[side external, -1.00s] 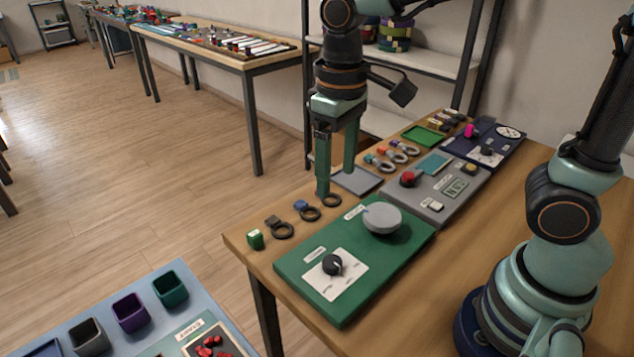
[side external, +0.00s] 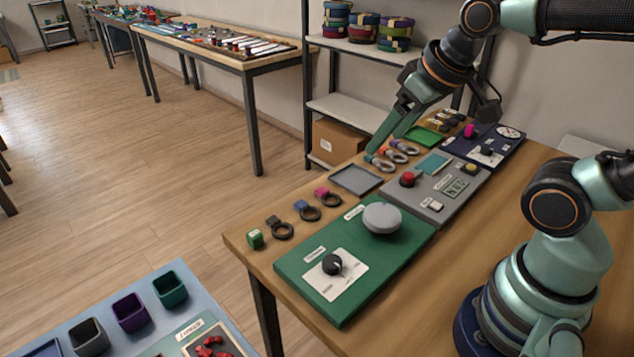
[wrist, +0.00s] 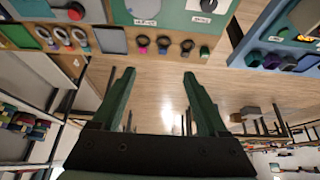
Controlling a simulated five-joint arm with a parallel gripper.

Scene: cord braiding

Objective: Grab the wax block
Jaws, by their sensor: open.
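A small green block (side external: 255,239) with a pale mark stands at the near left corner of the wooden table; it also shows in the wrist view (wrist: 205,52). It may be the wax block, but no readable label settles this. My gripper (side external: 385,143) is open and empty, tilted, with its fingers reaching down and left near rings with coloured tags (side external: 392,153). It is well apart from the green block. In the wrist view its two green fingers (wrist: 158,73) are spread, with nothing between them but distant floor.
Dark rings with tags (side external: 310,209) lie between the green block and an empty grey tray (side external: 356,179). A green panel (side external: 320,285) with a dial and a grey round knob (side external: 381,218) stands beside them. A grey panel (side external: 433,203) with buttons is further back.

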